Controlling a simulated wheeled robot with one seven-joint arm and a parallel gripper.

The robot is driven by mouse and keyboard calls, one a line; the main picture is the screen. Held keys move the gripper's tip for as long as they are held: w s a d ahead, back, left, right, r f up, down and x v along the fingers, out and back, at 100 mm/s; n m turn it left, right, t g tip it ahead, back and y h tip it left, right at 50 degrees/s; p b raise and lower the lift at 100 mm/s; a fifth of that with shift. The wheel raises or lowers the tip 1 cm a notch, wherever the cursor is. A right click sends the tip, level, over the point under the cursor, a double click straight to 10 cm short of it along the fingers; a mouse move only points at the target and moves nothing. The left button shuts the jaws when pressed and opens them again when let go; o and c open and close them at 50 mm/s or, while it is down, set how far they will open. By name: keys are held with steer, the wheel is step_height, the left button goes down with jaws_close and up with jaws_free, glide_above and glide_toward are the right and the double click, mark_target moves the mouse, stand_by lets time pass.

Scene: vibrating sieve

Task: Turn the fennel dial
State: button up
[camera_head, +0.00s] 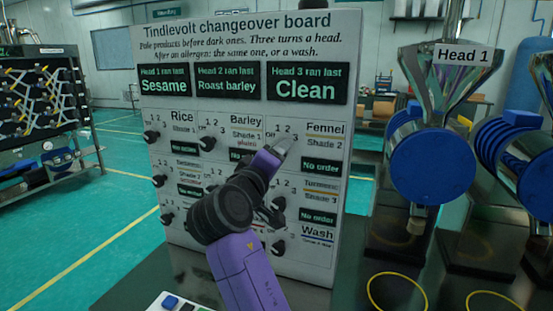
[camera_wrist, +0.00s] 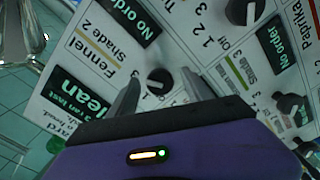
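The white changeover board (camera_head: 333,85) stands upright, with several product panels and black dials. The Fennel panel (camera_head: 326,140) is at its upper right, labelled Shade 2, with a "No order" window. In the head view its dial is hidden behind my gripper (camera_head: 281,148). In the wrist view the black fennel dial (camera_wrist: 157,79) with a light pointer mark lies between the tips of my open gripper (camera_wrist: 160,90). A gap shows on both sides of the dial. I cannot tell how deep the fingers reach around it.
Other dials sit close by, one near the top (camera_wrist: 244,10) and one at the right (camera_wrist: 290,103) in the wrist view. The Head 1 hopper (camera_head: 440,75) with a blue drum (camera_head: 432,166) stands right of the board. A rack (camera_head: 40,100) is at far left.

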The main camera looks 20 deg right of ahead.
steer(key=v, duration=0.7)
steer(key=shift+s+a+b, duration=0.25)
steer(key=shift+s+b, duration=0.05)
steer(key=shift+b, duration=0.1)
steer(key=shift+r, duration=0.1)
